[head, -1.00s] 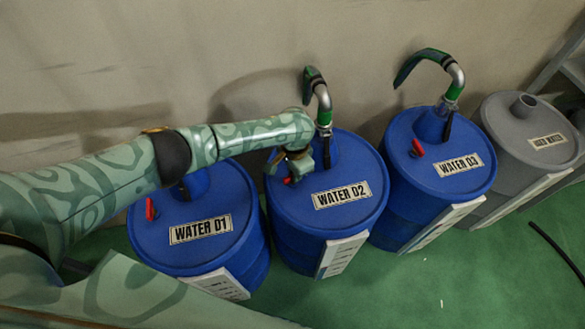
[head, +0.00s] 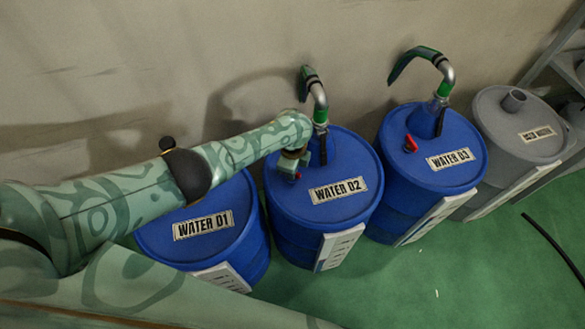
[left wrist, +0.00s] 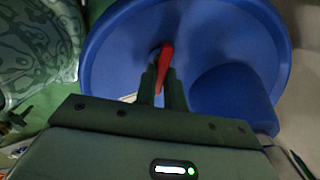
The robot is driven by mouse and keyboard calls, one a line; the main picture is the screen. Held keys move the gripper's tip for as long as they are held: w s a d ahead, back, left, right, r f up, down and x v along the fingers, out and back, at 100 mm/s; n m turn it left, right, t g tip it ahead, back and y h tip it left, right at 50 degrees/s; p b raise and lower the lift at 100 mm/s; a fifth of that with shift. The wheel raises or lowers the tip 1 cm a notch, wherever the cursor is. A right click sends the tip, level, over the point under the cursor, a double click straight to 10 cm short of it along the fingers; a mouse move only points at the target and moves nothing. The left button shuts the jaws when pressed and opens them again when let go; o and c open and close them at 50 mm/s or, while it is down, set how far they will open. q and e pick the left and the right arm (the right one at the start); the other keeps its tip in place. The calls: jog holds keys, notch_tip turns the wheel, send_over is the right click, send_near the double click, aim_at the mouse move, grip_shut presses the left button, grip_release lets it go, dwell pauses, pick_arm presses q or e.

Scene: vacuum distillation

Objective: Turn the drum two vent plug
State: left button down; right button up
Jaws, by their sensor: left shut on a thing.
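The blue drum labelled WATER 02 (head: 340,217) stands second from the left in the head view. Its red vent plug (left wrist: 166,56) shows between the finger ends in the left wrist view, upright and narrow over the blue lid (left wrist: 120,60). In the head view only a bit of red shows under the gripper. My left gripper (head: 291,168) points down at the lid. In the left wrist view its two green fingers (left wrist: 161,84) are shut on the red plug. My right gripper is not in view.
A pump pipe (head: 319,100) rises from drum two, close to my left arm. Drum WATER 01 (head: 245,245) stands under my arm. Drum WATER 03 (head: 440,185) with its red plug (head: 410,143) and a grey used-water drum (head: 520,125) stand to the right.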

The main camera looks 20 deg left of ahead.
pick_arm(q)
jog(key=m, duration=0.5)
jog(key=shift+s+m, duration=0.2)
jog(key=shift+m, duration=0.1)
jog(key=m, duration=0.5)
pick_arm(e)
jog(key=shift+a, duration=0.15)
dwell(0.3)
pick_arm(q)
jog(key=c, duration=1.5)
grip_release()
jog(key=shift+s, duration=0.1)
jog(key=shift+a+r, duration=0.1)
